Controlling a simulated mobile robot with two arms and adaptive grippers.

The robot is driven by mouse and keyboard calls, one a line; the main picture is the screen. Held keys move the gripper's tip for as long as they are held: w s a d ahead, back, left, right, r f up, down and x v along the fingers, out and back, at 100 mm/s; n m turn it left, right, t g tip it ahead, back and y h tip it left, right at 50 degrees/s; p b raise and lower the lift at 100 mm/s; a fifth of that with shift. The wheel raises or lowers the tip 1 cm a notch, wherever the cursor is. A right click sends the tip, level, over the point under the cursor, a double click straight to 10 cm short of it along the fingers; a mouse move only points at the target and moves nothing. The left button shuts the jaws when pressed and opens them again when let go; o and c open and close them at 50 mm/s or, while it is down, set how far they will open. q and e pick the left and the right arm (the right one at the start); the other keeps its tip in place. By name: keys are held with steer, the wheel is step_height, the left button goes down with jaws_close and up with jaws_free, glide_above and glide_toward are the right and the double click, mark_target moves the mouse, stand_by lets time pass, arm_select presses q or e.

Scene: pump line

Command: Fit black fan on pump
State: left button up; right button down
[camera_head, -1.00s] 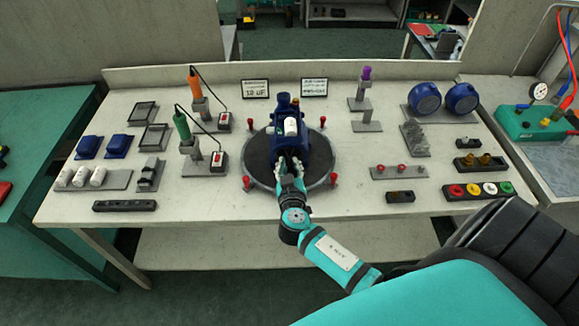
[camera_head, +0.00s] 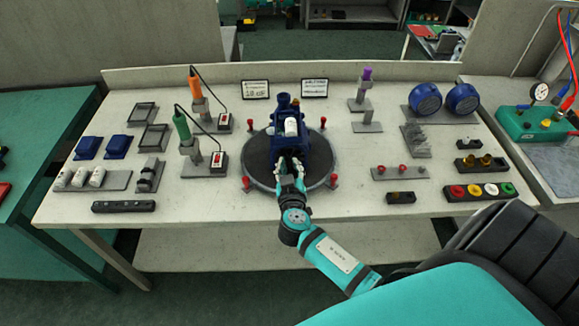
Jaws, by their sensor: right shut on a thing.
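The blue pump (camera_head: 287,131) stands on the round dark turntable (camera_head: 258,165) in the middle of the bench, with a white cylinder (camera_head: 291,127) on its top. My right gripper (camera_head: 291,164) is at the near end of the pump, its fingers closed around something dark. The held thing is mostly hidden by the fingers, and I cannot make out its shape or whether it touches the pump shaft. It may be the black fan. My left gripper is not in view.
Red clamps (camera_head: 332,178) stand around the turntable. Corded orange (camera_head: 195,82) and green (camera_head: 182,124) tools stand to the left. Blue round covers (camera_head: 425,98) sit at the back right. White cylinders (camera_head: 80,177) lie in a rack at left. The front bench strip is mostly clear.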

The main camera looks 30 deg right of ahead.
steer(key=shift+w+d, duration=0.1)
steer(key=shift+w, duration=0.1)
steer(key=c, duration=1.1)
jaws_free()
steer(key=v, duration=0.6)
steer(key=v, duration=1.2)
